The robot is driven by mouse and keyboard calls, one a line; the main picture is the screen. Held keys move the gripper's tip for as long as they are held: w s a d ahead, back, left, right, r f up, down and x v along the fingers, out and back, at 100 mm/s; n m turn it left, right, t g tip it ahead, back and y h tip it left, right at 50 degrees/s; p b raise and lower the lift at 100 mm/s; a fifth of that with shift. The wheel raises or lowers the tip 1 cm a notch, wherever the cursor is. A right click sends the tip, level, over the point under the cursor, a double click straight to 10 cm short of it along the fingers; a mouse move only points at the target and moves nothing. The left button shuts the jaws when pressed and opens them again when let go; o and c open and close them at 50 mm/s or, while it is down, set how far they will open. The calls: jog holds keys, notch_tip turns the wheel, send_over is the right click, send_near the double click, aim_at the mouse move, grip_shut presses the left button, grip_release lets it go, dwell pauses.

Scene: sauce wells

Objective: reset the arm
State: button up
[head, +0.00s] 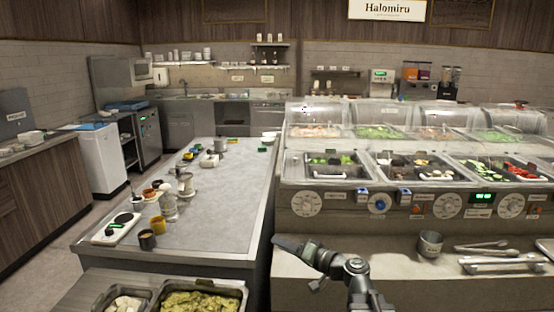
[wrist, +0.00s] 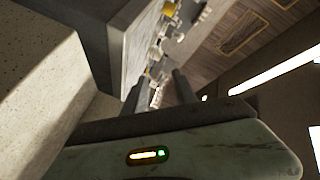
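My arm (head: 357,278) rises at the lower middle of the head view and bends to the left. My gripper (head: 280,242) points left, by the gap between the grey-topped island and the serving counter. In the wrist view, my gripper (wrist: 157,84) shows two dark fingers standing apart with nothing held between them. The wrist picture is strongly tilted. In the head view the fingers are seen from the side and their gap is hidden.
The grey-topped island (head: 228,190) bears cups, jars and a white scale (head: 116,228). The serving counter (head: 400,212) has sauce wells, dials and clear covers. A metal cup (head: 430,244) and tongs (head: 500,265) lie on its front ledge, right of my arm. Food trays (head: 202,288) stand at lower left.

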jog(key=s+a+f+n+g+h, duration=0.25)
jog(key=s+f+g, duration=0.25)
jog(key=f, duration=0.6)
jog(key=s+d+f+g+h, duration=0.3)
jog(key=s+d+f+h, duration=0.35)
jog(key=d+f, duration=0.25)
jog(key=s+d+f+m+g+h, duration=0.25)
jog(key=s+d+h, duration=0.2)
jog(key=d, duration=0.45)
notch_tip(320, 180, up, 13)
jog(key=p, duration=1.2)
jog(key=shift+a+r, duration=0.15)
jog(key=shift+a, duration=0.15)
jog(key=shift+w, duration=0.1)
jog(key=shift+o, duration=0.4)
